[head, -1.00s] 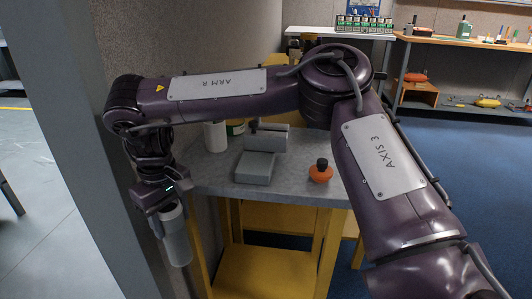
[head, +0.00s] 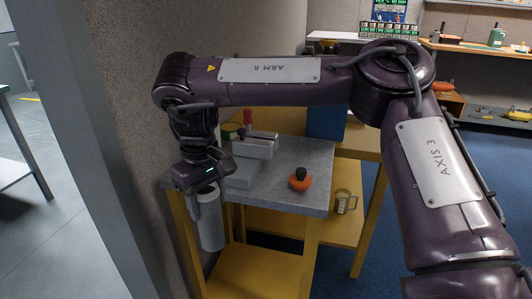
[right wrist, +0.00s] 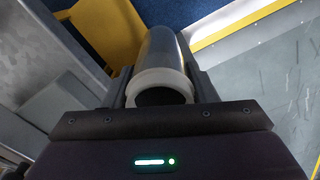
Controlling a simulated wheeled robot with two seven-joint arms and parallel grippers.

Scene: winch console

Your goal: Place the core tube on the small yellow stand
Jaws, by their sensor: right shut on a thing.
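My right gripper (head: 206,190) is shut on the core tube (head: 211,225), a pale grey cylinder hanging nearly upright below it. In the right wrist view the tube (right wrist: 163,65) sits between the two fingers, its white-rimmed end facing the camera. In the head view the tube shows in front of the left front edge of a yellow-framed stand with a grey top (head: 317,165). Its lower yellow shelf (head: 255,275) shows below and right of the tube. I cannot tell how far the tube is from the frame. My left gripper is not in view.
A clear mug (head: 343,202) stands on a yellow shelf behind. A wall and grey post (head: 70,150) stand close at left.

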